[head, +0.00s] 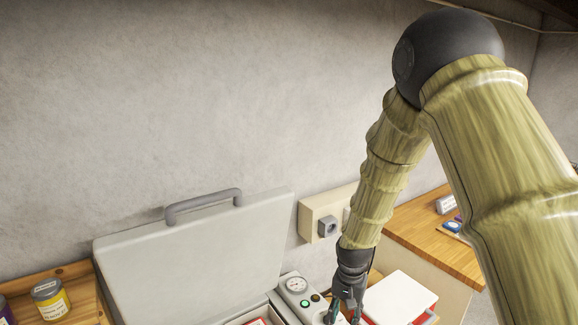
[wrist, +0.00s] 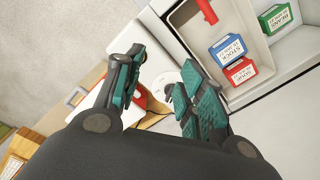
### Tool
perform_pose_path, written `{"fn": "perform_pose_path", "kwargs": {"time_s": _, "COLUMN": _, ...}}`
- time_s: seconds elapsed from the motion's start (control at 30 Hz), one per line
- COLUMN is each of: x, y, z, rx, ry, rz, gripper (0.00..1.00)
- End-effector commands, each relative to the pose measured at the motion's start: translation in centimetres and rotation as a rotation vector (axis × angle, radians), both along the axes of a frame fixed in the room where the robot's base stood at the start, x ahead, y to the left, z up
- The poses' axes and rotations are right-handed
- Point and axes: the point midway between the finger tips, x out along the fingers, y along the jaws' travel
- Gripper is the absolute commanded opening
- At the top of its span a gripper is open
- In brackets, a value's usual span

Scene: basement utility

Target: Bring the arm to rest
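My arm reaches down from the upper right in the head view. My gripper (head: 345,306) hangs at the bottom of that view, above a light panel with a round gauge (head: 297,284). In the wrist view my gripper (wrist: 160,76) has its two teal-padded fingers spread apart, with nothing held between them. A pale panel with a round white dial lies beyond the fingers. The fingertips are partly cut off or hidden in the head view, and I cannot tell how far they are above the panel.
A grey case with its lid (head: 195,255) raised stands left of my gripper. A white-lidded red box (head: 400,298) is at right. A yellow-labelled tin (head: 50,299) stands at left.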

Motion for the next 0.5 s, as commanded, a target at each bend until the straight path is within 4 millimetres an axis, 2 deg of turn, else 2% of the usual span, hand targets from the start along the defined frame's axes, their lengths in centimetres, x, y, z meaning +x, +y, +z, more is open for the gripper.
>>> {"fn": "perform_pose_path", "kwargs": {"time_s": 0.03, "x": -0.6, "y": -0.2, "z": -1.4, "rx": 0.001, "ry": 0.003, "rz": 0.004, "gripper": 0.39}}
{"fn": "perform_pose_path", "kwargs": {"time_s": 0.27, "x": -3.3, "y": -1.0, "z": -7.0, "rx": 0.006, "ry": 0.004, "rz": 0.043, "gripper": 0.39}}
{"fn": "perform_pose_path", "kwargs": {"time_s": 0.37, "x": -5.3, "y": -1.5, "z": -10.6, "rx": 0.009, "ry": 0.005, "rz": 0.066, "gripper": 0.39}}
{"fn": "perform_pose_path", "kwargs": {"time_s": 0.5, "x": -9.6, "y": -2.5, "z": -17.1, "rx": 0.013, "ry": 0.009, "rz": 0.113, "gripper": 0.39}}
